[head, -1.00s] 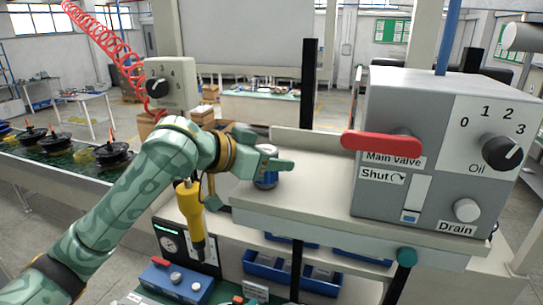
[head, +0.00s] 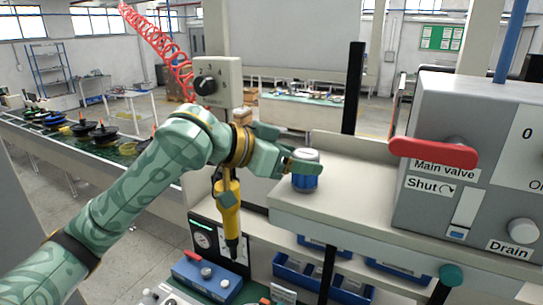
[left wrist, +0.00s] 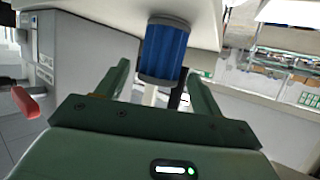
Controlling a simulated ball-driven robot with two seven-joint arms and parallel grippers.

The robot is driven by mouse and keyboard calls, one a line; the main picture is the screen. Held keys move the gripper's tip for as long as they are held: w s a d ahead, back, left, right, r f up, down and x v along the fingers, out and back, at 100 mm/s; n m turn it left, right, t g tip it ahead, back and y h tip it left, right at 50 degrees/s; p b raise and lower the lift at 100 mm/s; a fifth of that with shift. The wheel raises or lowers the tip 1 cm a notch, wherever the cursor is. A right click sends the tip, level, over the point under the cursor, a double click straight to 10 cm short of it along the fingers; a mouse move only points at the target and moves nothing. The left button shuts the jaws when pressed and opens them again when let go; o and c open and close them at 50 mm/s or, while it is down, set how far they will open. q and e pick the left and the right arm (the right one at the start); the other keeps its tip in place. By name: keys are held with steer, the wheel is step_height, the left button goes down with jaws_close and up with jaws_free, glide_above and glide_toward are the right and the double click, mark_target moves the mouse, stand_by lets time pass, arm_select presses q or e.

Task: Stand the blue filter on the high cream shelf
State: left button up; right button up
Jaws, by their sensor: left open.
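The blue filter (head: 305,183), a ribbed blue can with a pale cap, stands upright on the high cream shelf (head: 350,190), near its left end. My left gripper (head: 304,165) is open at the filter, with one finger crossing in front of its upper part. In the left wrist view the filter (left wrist: 165,50) lies between and partly beyond the tips of the spread fingers (left wrist: 158,74), with a visible gap on each side. The shelf also shows in that view (left wrist: 110,15). My right gripper is not in view.
A grey box with a red main valve handle (head: 433,153) stands on the shelf to the right. A yellow tool (head: 229,208) hangs below my left forearm. A panel with a dial (head: 217,82) stands behind the arm. Blue bins (head: 320,278) sit under the shelf.

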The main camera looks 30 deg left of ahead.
arm_select(q)
steer(key=b+v, duration=0.1)
steer(key=v, duration=0.6)
steer(key=shift+s, duration=0.3)
